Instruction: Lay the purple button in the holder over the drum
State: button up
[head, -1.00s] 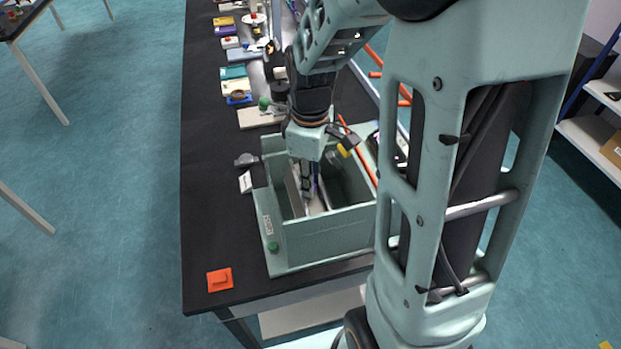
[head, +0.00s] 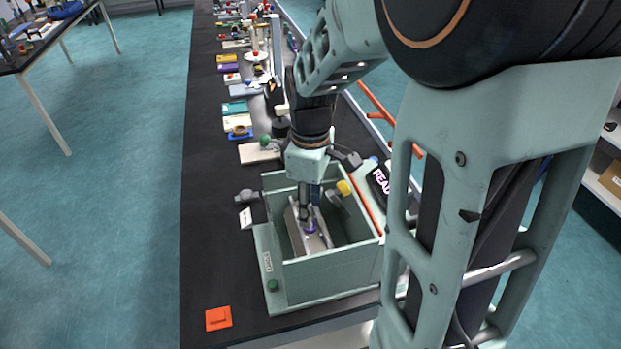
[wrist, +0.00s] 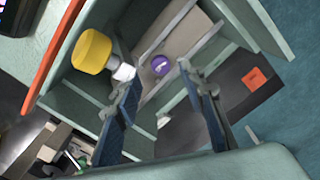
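The purple button (wrist: 161,66) lies on a pale channel between two raised rails, which looks like the holder (wrist: 178,37), inside the green open-topped housing (head: 330,275). The button also shows in the head view (head: 310,228), low in the housing below my fingers. My gripper (wrist: 156,80) reaches down into the housing from above. Its two blue-padded fingers are apart, with the button showing between and beyond their tips; I see a gap on both sides of it. My gripper also shows in the head view (head: 308,214). I cannot make out the drum.
A yellow knob (wrist: 92,50) on a white stem stands close beside one finger inside the housing. The housing walls surround the fingers. An orange-red bar (wrist: 52,55) runs along one side. An orange square (head: 218,319) lies on the black bench; the bench's left strip is mostly clear.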

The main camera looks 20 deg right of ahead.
notch_tip(320, 180, up, 9)
dwell(0.4)
